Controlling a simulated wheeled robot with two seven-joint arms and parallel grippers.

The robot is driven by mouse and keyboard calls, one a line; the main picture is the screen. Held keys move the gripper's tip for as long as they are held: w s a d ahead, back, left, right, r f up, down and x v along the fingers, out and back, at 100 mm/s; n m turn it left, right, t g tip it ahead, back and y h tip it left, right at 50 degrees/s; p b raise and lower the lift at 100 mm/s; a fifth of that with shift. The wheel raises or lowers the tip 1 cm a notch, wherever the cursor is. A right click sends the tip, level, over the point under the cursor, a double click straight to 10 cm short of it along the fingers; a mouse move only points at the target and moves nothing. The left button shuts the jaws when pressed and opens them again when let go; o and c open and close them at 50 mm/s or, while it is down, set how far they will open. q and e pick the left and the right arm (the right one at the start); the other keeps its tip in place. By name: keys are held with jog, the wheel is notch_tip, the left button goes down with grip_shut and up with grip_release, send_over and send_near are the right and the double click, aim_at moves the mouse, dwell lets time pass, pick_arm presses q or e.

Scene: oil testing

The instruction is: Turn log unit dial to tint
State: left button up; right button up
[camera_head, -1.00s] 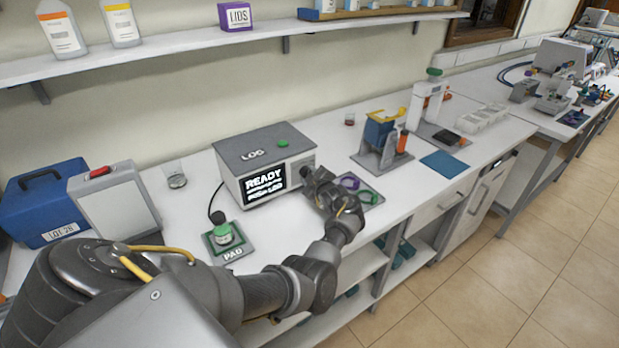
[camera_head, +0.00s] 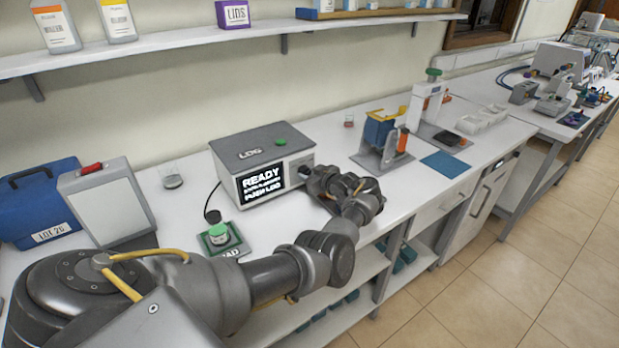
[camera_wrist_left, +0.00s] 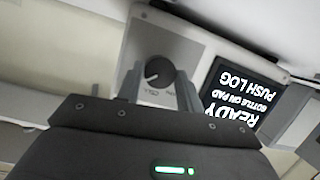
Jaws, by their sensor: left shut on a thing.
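The log unit (camera_head: 262,165) is a grey and white box on the bench with a green button (camera_head: 280,142) on top. Its black screen (camera_head: 263,185) reads "READY, BOTTLE ON PAD, PUSH LOG"; the screen also shows upside down in the left wrist view (camera_wrist_left: 240,100). The round dark dial (camera_wrist_left: 158,73), with a pale pointer line, is on the front panel beside the screen. My left gripper (camera_wrist_left: 158,88) is shut on the dial, a finger on each side. In the head view my left gripper (camera_head: 312,182) hides the dial. My right gripper is not in view.
A blue case (camera_head: 40,200) and a pale panel (camera_head: 105,205) stand at left. A blue stand (camera_head: 382,140) is to the right. A shelf (camera_head: 180,50) runs above.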

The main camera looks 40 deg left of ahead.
pick_arm(q)
jog(key=shift+f, duration=0.1)
dwell(0.4)
jog(key=o, duration=1)
jog(key=shift+s+d, duration=0.1)
jog(key=shift+d, duration=0.45)
jog(key=b+v, duration=0.1)
jog(key=v, duration=0.9)
jog(key=shift+a+b, duration=0.1)
jog(key=shift+b, duration=0.3)
